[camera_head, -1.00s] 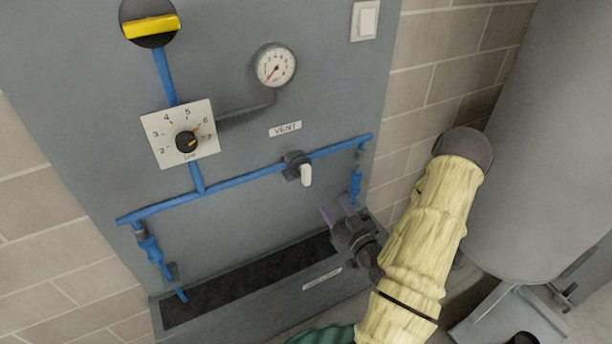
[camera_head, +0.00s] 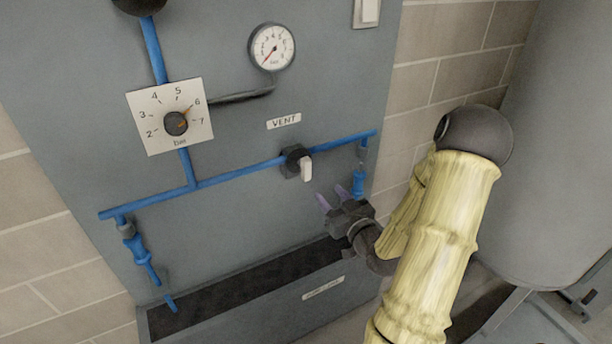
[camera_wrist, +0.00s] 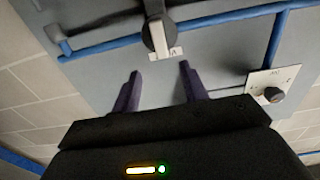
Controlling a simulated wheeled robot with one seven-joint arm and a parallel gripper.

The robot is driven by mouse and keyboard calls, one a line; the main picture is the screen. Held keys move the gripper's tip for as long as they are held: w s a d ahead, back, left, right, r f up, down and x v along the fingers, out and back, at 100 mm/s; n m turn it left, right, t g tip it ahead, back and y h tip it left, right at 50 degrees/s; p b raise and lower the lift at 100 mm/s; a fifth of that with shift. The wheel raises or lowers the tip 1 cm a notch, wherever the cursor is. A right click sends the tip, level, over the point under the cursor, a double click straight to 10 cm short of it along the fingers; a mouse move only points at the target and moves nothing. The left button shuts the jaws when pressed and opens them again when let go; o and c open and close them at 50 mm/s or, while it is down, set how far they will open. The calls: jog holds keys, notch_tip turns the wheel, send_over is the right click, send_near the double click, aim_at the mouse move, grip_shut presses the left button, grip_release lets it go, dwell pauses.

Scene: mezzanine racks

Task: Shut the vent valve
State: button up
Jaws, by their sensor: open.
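The vent valve (camera_head: 295,161) sits on the blue horizontal pipe (camera_head: 240,174), below the VENT label (camera_head: 284,121). Its white lever (camera_head: 306,169) hangs down, across the pipe. In the wrist view the valve's white lever (camera_wrist: 159,38) shows ahead, at the top centre. My gripper (camera_head: 332,197) is open and empty, with its purple fingers pointing up toward the valve from below and to its right. In the wrist view the two fingers (camera_wrist: 160,82) stand apart, with the lever beyond the space between them. They do not appear to touch the lever.
A pressure gauge (camera_head: 272,48) and a regulator dial (camera_head: 171,116) are on the grey panel at upper left. Blue hose fittings hang at left (camera_head: 137,249) and right (camera_head: 359,181). A trough (camera_head: 165,325) runs below. A large grey tank (camera_head: 560,150) stands at right.

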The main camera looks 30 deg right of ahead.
aim_at(308, 170)
jog(key=w, duration=0.9)
jog(key=w+p, duration=0.1)
jog(key=w, duration=0.4)
jog(key=shift+a, duration=0.25)
jog(key=shift+c, duration=0.4)
grip_shut()
